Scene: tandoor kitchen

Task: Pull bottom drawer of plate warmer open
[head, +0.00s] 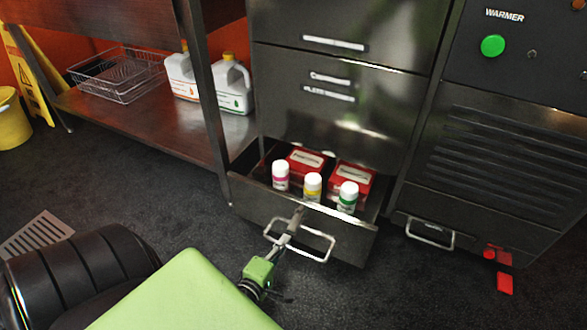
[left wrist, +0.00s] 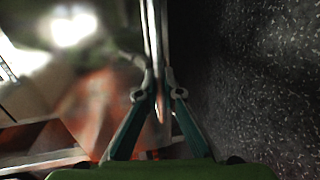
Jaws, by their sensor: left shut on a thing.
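The bottom drawer (head: 330,226) of the dark metal drawer unit, left of the panel marked WARMER, stands pulled out. It holds two red boxes (head: 351,180) and three small white bottles (head: 312,186) with coloured labels. Its metal bar handle (head: 318,256) is on the front. My left gripper (head: 294,221) is at this handle, shut on it. In the left wrist view, the fingers of my left gripper (left wrist: 157,88) close around a thin bar. The fingers partly hide the contact. My right gripper is in neither view.
The panel marked WARMER (head: 514,60) has a green button and a lower handle (head: 430,233). A yellow bucket (head: 12,118) stands far left. Dark floor lies clear before the drawer.

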